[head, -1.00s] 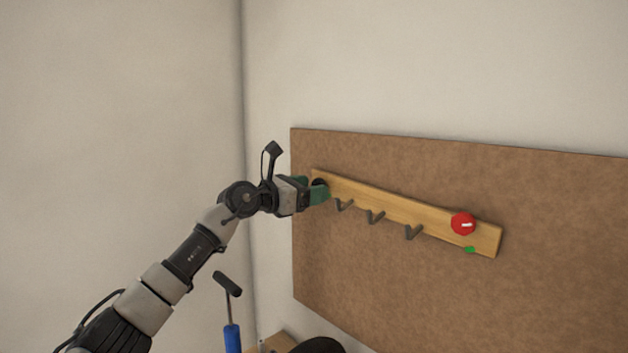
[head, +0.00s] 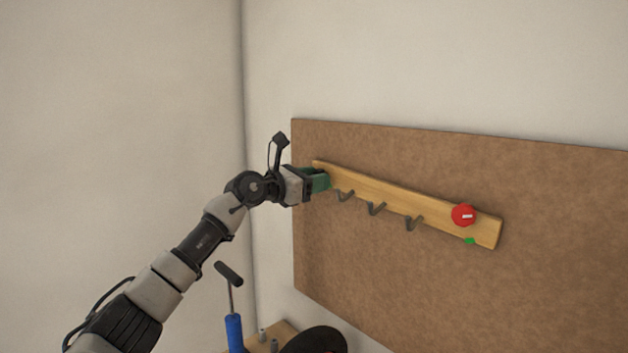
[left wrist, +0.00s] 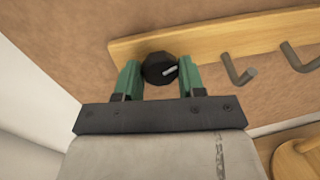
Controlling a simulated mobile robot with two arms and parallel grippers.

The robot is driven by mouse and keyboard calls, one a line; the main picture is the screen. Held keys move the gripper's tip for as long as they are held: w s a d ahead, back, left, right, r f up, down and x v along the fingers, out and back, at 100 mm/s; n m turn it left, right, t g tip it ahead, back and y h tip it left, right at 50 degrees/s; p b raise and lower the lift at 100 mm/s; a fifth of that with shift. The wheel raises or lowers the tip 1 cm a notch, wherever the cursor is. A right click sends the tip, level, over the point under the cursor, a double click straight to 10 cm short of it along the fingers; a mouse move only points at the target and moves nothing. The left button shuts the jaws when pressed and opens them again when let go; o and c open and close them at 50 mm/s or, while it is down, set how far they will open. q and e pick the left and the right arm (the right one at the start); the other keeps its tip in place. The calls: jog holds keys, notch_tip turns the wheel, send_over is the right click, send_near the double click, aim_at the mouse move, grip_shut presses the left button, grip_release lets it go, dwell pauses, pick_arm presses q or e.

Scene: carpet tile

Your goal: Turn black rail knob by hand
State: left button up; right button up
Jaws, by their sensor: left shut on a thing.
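The black rail knob (left wrist: 157,69) shows in the left wrist view, near the left end of the wooden rail (left wrist: 215,39). It is round, with a pale mark pointing toward the right in that view. My left gripper (left wrist: 158,75) has its green fingers on either side of the knob and is shut on it. In the head view my left gripper (head: 318,179) is at the rail's left end and hides the black knob. The rail (head: 385,196) is fixed on a brown board. My right gripper is not in view.
A red knob (head: 463,215) and a green spot (head: 470,241) are at the rail's right end. Several grey hooks (head: 377,208) stick out below the rail. A blue-handled tool (head: 234,332) stands at the bottom, beside a small wooden piece with pegs (head: 274,344).

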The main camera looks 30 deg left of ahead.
pick_arm(q)
jog(key=shift+m, duration=0.4)
jog(key=shift+r+m+g+y+b, duration=0.15)
jog(key=shift+m+y+b, duration=0.4)
jog(key=shift+m, duration=2.65)
jog(key=shift+m+g+y+b, duration=0.3)
jog(key=shift+m+b, duration=0.35)
jog(key=shift+m, duration=2.55)
jog(key=o, duration=0.9)
